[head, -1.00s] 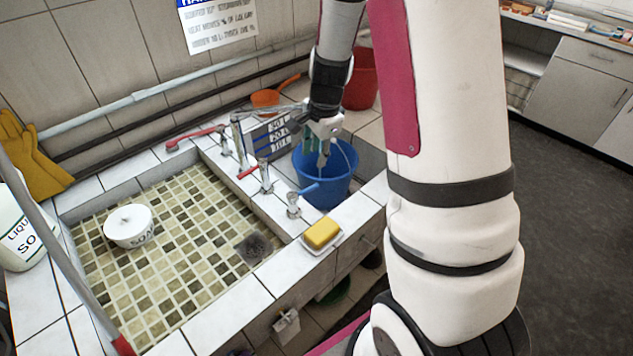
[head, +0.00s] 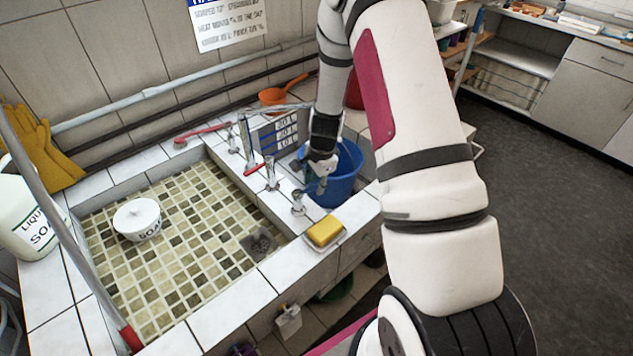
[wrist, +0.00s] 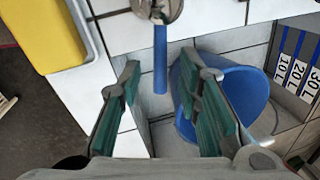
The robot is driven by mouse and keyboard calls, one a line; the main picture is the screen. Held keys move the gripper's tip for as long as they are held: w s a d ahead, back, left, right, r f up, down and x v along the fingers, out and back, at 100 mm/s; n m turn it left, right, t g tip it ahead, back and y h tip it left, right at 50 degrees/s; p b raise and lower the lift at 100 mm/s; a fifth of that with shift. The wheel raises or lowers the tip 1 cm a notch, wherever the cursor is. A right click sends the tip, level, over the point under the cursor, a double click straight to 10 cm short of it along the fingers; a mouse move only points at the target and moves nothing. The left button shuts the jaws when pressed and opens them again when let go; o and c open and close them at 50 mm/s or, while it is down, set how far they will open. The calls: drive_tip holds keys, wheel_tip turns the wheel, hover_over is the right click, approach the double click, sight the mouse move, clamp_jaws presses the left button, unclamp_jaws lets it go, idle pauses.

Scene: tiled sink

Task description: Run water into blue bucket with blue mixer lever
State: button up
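The blue bucket (head: 347,178) stands in the small basin right of the tiled sink; part of it is behind my gripper. It also shows in the wrist view (wrist: 245,92), right of and behind my right finger. The blue mixer lever (wrist: 160,62) extends from a chrome tap body (head: 298,203) on the ledge beside the bucket. My gripper (wrist: 160,75) is open and empty, with the lever's free end in line with the gap between its green-padded fingers. I cannot tell how deep the lever sits. In the head view my gripper (head: 318,183) is close to the lever.
Red-levered taps (head: 270,172) and a chrome spout (head: 280,108) stand left of my gripper. A yellow sponge (head: 325,231) lies on a dish at the front ledge. A white soap pot (head: 137,218) sits in the tiled sink (head: 190,215). A volume-marked sign (head: 280,133) stands behind.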

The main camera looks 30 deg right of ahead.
drive_tip(key=shift+f, duration=0.15)
drive_tip(key=shift+c, duration=0.2)
clamp_jaws()
drive_tip(key=shift+w+n, duration=0.4)
drive_tip(key=shift+n, duration=0.1)
drive_tip(key=shift+w+n+b, duration=0.25)
drive_tip(key=shift+n+b, duration=0.15)
drive_tip(key=shift+n, duration=0.3)
drive_tip(key=shift+o, duration=0.2)
unclamp_jaws()
